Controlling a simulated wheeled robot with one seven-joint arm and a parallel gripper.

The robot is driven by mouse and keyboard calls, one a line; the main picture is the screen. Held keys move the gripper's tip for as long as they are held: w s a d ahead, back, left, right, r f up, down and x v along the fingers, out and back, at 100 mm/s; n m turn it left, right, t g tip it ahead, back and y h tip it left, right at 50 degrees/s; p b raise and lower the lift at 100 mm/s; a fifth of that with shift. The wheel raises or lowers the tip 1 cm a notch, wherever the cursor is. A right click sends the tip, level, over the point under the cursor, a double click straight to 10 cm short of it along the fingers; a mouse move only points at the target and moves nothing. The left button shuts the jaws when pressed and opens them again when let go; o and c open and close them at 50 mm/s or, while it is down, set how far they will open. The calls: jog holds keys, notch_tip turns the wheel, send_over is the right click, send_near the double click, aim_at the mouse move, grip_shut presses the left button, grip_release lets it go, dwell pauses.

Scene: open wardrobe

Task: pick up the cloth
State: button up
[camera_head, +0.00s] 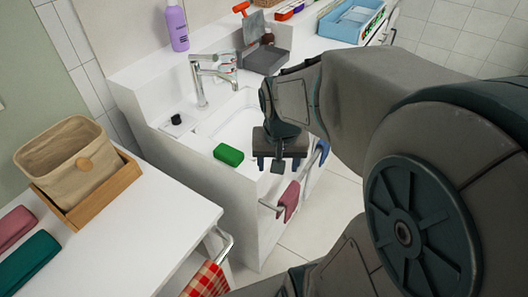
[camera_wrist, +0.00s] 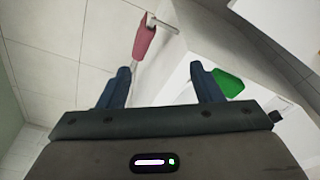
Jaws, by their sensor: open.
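A pink cloth (camera_head: 288,201) hangs over the metal rail on the front of the sink cabinet. It also shows in the wrist view (camera_wrist: 145,42), beyond the fingertips and between their lines. My gripper (camera_head: 278,165) is above the sink's front edge, pointing down, with the cloth below it in the head view. In the wrist view its two dark blue fingers (camera_wrist: 161,75) are apart with nothing between them. The gripper does not appear to touch the cloth; the exact gap is hard to judge.
A green sponge (camera_head: 228,155) lies on the sink edge, left of my gripper. A blue cloth (camera_head: 322,150) hangs farther right. A red checked cloth (camera_head: 207,281) hangs at the left counter, which holds a fabric basket (camera_head: 68,150). The floor (camera_head: 318,220) in front is clear.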

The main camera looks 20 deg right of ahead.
aim_at(291, 193)
jog(key=w+d+f+m+b, duration=0.1)
jog(key=w+d+f+m, duration=0.1)
jog(key=f, duration=0.3)
jog(key=w+d+f+m+g+b, duration=0.1)
jog(key=w+d+f+m+b, duration=0.1)
jog(key=f, duration=0.3)
jog(key=w+d+f+m+b, duration=0.1)
jog(key=w+d+f+m, duration=0.1)
jog(key=d+f, duration=0.2)
jog(key=shift+f+g+y, duration=0.3)
jog(key=shift+f+g, duration=0.1)
jog(key=shift+f, duration=0.1)
notch_tip(291, 193, down, 8)
jog(key=shift+f+b, duration=0.1)
jog(key=shift+b, duration=0.45)
jog(key=shift+w+a+f, duration=0.1)
jog(key=shift+w+f, duration=0.05)
jog(key=shift+f, duration=1.2)
jog(key=shift+w+a+f, duration=0.1)
jog(key=shift+w+f, duration=0.05)
jog(key=shift+f, duration=1.15)
jog(key=c, duration=1.1)
